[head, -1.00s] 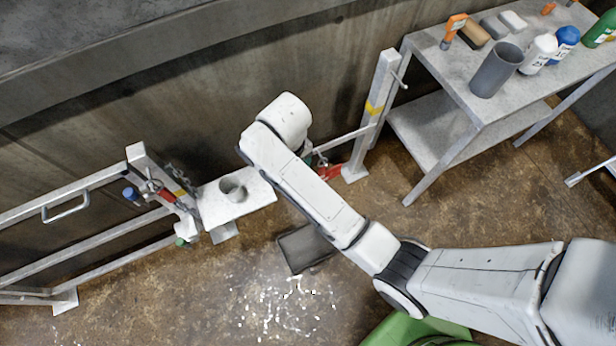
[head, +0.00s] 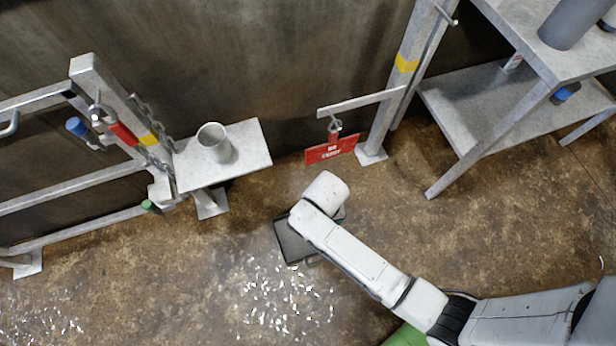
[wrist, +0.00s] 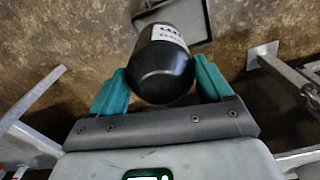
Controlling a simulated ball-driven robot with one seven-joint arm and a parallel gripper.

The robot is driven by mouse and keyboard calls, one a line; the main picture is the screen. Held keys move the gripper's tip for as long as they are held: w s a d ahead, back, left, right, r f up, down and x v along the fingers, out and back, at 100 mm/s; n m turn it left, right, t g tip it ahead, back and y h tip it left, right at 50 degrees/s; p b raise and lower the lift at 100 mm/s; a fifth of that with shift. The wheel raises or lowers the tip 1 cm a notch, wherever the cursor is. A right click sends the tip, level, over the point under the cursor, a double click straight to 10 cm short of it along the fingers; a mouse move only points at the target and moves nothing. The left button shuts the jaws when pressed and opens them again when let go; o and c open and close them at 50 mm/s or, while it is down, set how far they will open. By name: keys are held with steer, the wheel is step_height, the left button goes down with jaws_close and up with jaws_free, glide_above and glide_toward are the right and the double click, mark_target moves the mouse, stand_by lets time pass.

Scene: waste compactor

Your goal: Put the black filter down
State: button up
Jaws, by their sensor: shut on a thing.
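The black filter (wrist: 163,72), a dark cylinder with a white label, is between the teal fingers of my gripper (wrist: 160,66) in the wrist view. My gripper is shut on it. In the head view my arm's end covers both gripper and filter. A dark shallow tray (head: 291,243) lies on the floor, partly under my arm's end. In the wrist view the tray (wrist: 206,20) shows beyond the filter. I cannot tell the gap between filter and tray.
A grey cup (head: 214,146) stands on a small metal shelf (head: 252,150) at left. A red sign (head: 331,150) hangs from a bar by the right post (head: 398,85). A metal table (head: 500,110) stands at right. Shiny scraps (head: 285,305) litter the floor in front of the tray.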

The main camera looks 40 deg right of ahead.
steer(key=s+a+f+m+b, duration=0.1)
steer(key=s+f+b, duration=0.2)
steer(key=f+b, duration=0.35)
steer(key=s+f+m+b, duration=0.1)
steer(key=s+f+b, duration=0.25)
steer(key=f, duration=0.55)
steer(key=w+d+f+b, duration=0.1)
steer(key=w+f+b, duration=0.9)
steer(key=w+f, duration=0.3)
steer(key=shift+w+f, duration=0.15)
steer(key=shift+w, duration=0.15)
steer(key=shift+d, duration=0.15)
steer(key=shift+f, duration=0.1)
steer(key=o, duration=1.1)
